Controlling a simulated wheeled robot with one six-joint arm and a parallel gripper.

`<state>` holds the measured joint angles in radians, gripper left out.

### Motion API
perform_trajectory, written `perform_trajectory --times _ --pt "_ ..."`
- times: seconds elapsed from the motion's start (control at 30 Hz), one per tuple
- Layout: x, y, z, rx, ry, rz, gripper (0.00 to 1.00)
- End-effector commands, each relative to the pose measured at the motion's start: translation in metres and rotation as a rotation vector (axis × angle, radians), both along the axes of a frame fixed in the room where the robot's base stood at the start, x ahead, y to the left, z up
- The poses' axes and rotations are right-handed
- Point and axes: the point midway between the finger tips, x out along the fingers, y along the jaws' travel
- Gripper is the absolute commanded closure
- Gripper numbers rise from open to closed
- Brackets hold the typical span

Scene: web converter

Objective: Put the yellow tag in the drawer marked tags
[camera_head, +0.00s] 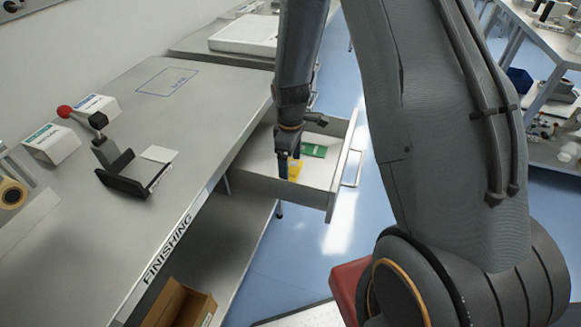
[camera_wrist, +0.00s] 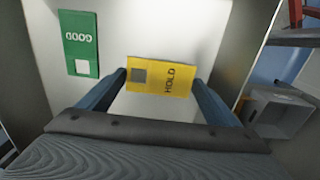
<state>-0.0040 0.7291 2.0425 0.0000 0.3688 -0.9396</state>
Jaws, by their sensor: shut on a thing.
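The yellow tag (camera_wrist: 172,77), printed HOLD, is between the two fingertips of my gripper (camera_wrist: 160,82) in the wrist view. My gripper is shut on it. In the head view the yellow tag (camera_head: 295,169) shows below my gripper (camera_head: 289,160), over the inside of an open drawer (camera_head: 325,183). I cannot tell whether the tag touches the drawer floor. A green tag (camera_wrist: 78,43), printed GOOD, lies in the drawer; it also shows in the head view (camera_head: 314,150). No label on the drawer front can be read from here.
The drawer is pulled out from the bench marked FINISHING (camera_head: 150,255). On the bench stand a red-knobbed lever device (camera_head: 130,172) and white boxes (camera_head: 52,144). A cardboard box (camera_head: 182,305) is on the shelf below. Blue floor is clear beyond the drawer.

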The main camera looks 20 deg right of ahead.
Motion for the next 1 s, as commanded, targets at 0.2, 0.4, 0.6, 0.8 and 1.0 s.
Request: perform_trajectory --times 0.2,0.4,0.6,0.8,1.0 --pt "0.0 0.0 -0.018 0.0 0.0 0.0 0.36" --pt "0.0 0.0 -0.018 0.0 0.0 0.0 0.36" --pt "0.0 0.0 -0.021 0.0 0.0 0.0 0.12" --pt "-0.001 0.0 -0.021 0.0 0.001 0.0 0.0" --pt "0.0 0.0 -0.019 0.0 0.0 0.0 0.0"
